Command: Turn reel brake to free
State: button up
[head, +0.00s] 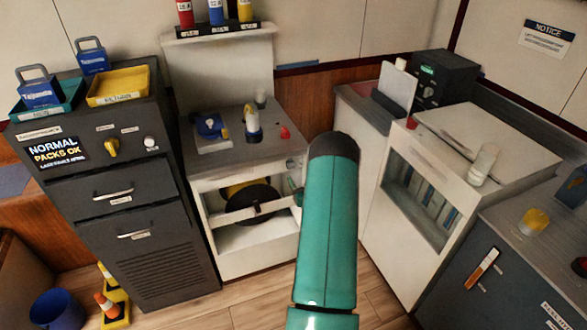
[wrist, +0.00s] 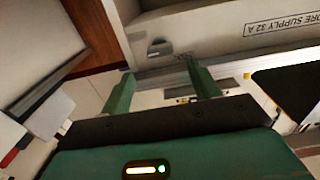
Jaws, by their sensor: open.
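A dark reel (head: 252,200) with a yellow part sits in the open front of the white middle cabinet (head: 222,262). A flat bar crosses its front. No part in view can be read as the reel brake for certain. A small knob (head: 291,163) is at the cabinet's upper right front, and my arm partly covers the area beside it. In the wrist view my gripper (wrist: 160,84) is open, with two green fingers apart and nothing between them. A pale panel (wrist: 230,30) lettered "ORE SUPPLY 32 A" is beyond the fingers. My gripper is hidden behind my arm in the head view.
The cabinet top carries a blue fitting (head: 209,126), a white-and-yellow upright part (head: 252,125) and a red knob (head: 285,132). A dark drawer cabinet (head: 150,240) stands left, a white open-front unit (head: 385,245) right.

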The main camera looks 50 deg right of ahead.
aim_at(293, 167)
jog(key=x, duration=0.7)
jog(key=shift+w, duration=0.25)
jog(key=c, duration=1)
